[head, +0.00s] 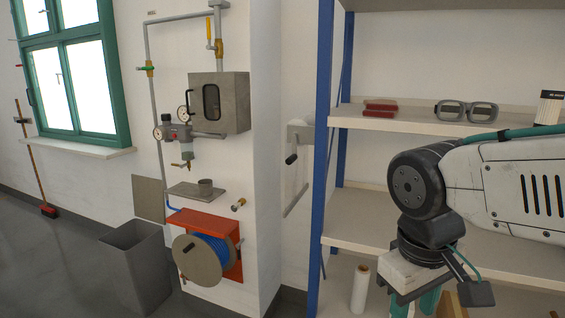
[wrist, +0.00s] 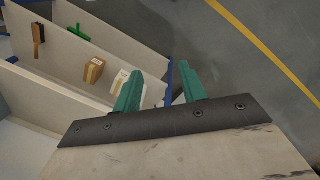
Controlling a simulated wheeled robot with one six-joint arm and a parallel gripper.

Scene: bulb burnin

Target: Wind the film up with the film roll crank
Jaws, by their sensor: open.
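A pale wall-mounted fitting (head: 300,130), which looks like the film roll holder, is on the wall between the white pillar and the blue shelf post. A crank with a black handle (head: 291,159) sits at its left side. A thin grey bar (head: 296,197) hangs slantwise below it; I cannot make out the film clearly. The shelf post hides the fitting's right end. My gripper (head: 414,304) is at the lower right in front of the shelves, pointing down, well apart from the crank. In the wrist view my gripper (wrist: 160,72) has its two green fingers apart with nothing between them.
The shelf unit's blue post (head: 323,120) is between my arm and the crank. The wrist view shows a brown box (wrist: 93,70).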

